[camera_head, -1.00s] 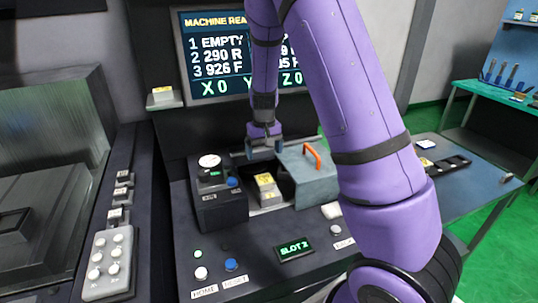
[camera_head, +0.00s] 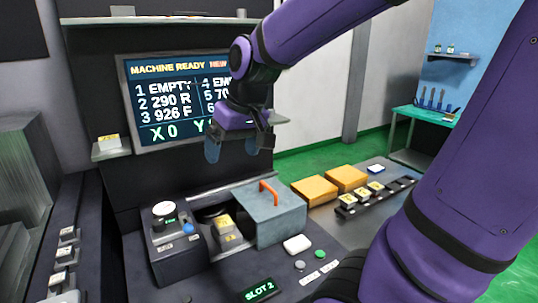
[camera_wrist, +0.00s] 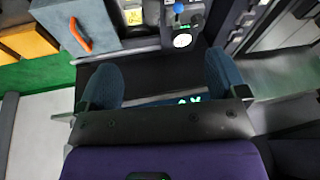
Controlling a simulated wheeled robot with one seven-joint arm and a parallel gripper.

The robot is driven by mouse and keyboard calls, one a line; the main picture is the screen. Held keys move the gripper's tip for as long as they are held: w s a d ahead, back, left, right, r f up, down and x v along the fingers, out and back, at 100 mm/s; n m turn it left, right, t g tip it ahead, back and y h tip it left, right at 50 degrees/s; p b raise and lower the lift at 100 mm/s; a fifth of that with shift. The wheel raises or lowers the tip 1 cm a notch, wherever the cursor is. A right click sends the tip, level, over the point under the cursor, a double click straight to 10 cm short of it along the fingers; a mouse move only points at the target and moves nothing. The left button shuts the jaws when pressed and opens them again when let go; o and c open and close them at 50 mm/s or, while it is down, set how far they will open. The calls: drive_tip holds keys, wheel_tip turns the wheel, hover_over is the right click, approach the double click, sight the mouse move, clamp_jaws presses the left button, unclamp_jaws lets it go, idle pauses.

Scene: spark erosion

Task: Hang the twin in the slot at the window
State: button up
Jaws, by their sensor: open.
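My gripper (camera_head: 235,150) is open and empty, raised in front of the screen; its two blue fingers stand apart in the wrist view (camera_wrist: 163,82). Below it, an opening in the machine lies between a black box with a dial (camera_head: 172,262) and a grey cover with an orange handle (camera_head: 288,222). A block with yellow labels (camera_head: 225,227) sits in that opening. A small display (camera_head: 262,290) reads SLOT 2. Several labelled blocks sit in a dark rack (camera_head: 392,192) at the right. I cannot tell which piece is the twin.
The screen (camera_head: 165,88) reads MACHINE READY, with slot 1 EMPTY; its right part is hidden by my arm. Two orange boxes (camera_head: 314,190) (camera_head: 346,178) stand behind the rack. A small yellow-labelled block (camera_head: 110,142) is on the left shelf. Buttons line the panel front.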

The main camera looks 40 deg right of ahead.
drive_tip(key=s+a+r+t+h, duration=0.1)
drive_tip(key=s+r, duration=0.2)
drive_tip(key=s, duration=0.9)
drive_tip(key=shift+s+a+n+t, duration=0.15)
drive_tip(key=shift+a+n+t, duration=0.15)
drive_tip(key=shift+t, duration=0.1)
